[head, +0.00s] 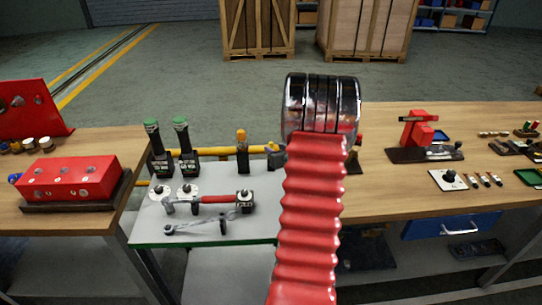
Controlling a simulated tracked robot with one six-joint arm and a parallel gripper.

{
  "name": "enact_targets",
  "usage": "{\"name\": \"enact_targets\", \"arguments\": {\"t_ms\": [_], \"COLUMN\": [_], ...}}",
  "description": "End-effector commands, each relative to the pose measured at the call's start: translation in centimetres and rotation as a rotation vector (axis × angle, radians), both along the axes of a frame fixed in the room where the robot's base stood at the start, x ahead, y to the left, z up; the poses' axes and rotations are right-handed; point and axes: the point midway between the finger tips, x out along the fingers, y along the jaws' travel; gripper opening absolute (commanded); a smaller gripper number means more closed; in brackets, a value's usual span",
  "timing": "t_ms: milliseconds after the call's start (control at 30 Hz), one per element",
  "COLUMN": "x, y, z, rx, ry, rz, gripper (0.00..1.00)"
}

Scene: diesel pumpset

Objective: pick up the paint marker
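I cannot pick out the paint marker for certain. Several small slim dark pieces with light ends (486,180) lie side by side on the right bench, and they are too small to tell apart. My red ribbed arm rises through the middle of the head view and ends in a dark shiny ringed joint. My gripper's fingers do not show, and the arm hides part of the benches behind it.
A red vise-like fixture (418,134) stands on the right bench (390,187). A red block (72,178) sits left.

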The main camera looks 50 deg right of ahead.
Motion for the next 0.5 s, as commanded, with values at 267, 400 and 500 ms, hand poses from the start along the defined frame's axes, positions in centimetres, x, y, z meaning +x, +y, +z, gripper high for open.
{"name": "enact_targets", "arguments": {"t_ms": [267,400,500], "x": [3.0,3.9,4.0], "y": [-1.6,-2.1,-2.1], "z": [-0.9,-1.3,-1.3], "rx": [0.000,0.002,0.001], "ry": [0.001,0.001,0.002], "rz": [0.002,0.002,0.001], "gripper": [0.36,0.36,0.36]}}
